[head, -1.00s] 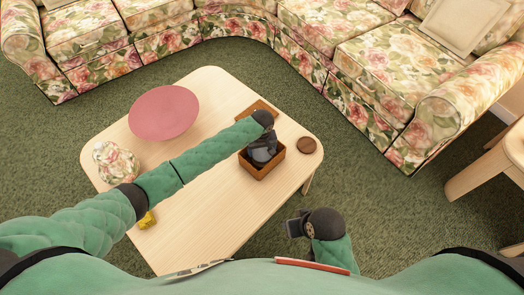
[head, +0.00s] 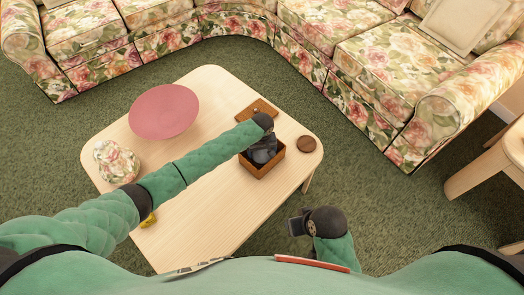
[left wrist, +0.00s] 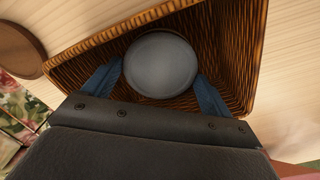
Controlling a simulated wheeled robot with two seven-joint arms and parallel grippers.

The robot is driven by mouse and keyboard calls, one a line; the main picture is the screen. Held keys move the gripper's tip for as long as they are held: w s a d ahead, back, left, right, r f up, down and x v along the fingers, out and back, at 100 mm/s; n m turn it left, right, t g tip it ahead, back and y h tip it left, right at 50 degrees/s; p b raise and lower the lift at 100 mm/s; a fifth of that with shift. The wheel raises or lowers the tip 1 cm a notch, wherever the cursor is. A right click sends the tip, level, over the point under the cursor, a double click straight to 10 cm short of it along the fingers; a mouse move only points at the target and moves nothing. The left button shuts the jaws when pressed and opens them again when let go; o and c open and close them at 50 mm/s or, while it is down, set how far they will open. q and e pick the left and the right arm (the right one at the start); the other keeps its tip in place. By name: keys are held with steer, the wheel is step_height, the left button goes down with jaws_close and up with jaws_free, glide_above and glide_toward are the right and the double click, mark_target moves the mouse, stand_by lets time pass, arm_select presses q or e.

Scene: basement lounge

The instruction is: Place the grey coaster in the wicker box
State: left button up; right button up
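The wicker box (head: 277,158) is an open brown box near the right end of the wooden table. My left gripper (head: 262,155) reaches down into its mouth. In the left wrist view the woven walls of the wicker box (left wrist: 235,50) surround the grey coaster (left wrist: 160,65), a round flat disc. The blue fingers of my left gripper (left wrist: 160,80) meet its left and right edges, and it sits inside the box walls. Whether it touches the bottom cannot be told.
A brown round coaster (head: 306,144) lies right of the box. A flat brown piece (head: 258,108) lies behind it. A pink round object (head: 164,110), a floral pot (head: 116,162) and a small yellow object (head: 149,220) are further left. The table's front middle is clear.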

mark_target(262, 154)
arm_select(q)
steer(key=shift+o, duration=1.2)
steer(key=shift+r, duration=0.1)
steer(key=shift+r, duration=0.2)
step_height(262, 154, up, 11)
steer(key=s+d+m+t+h, duration=0.1)
steer(key=s+d+m+h, duration=0.1)
steer(key=s, duration=0.7)
steer(key=s+d+m+h, duration=0.2)
steer(key=s, duration=0.7)
steer(key=s+a+r+t, duration=0.1)
steer(key=s+a+r, duration=0.1)
steer(key=s+a, duration=0.4)
steer(key=s+a+r+m+t, duration=0.1)
steer(key=s+a+r, duration=0.1)
steer(key=s+a, duration=0.5)
steer(key=s, duration=0.3)
steer(key=shift+s+a+r+y+b, duration=0.2)
steer(key=shift+s+r+y+b, duration=0.05)
steer(key=shift+r+y+b, duration=0.15)
arm_select(e)
steer(key=shift+w+a+f, duration=0.35)
steer(key=shift+a+f, duration=0.05)
steer(key=shift+a, duration=0.1)
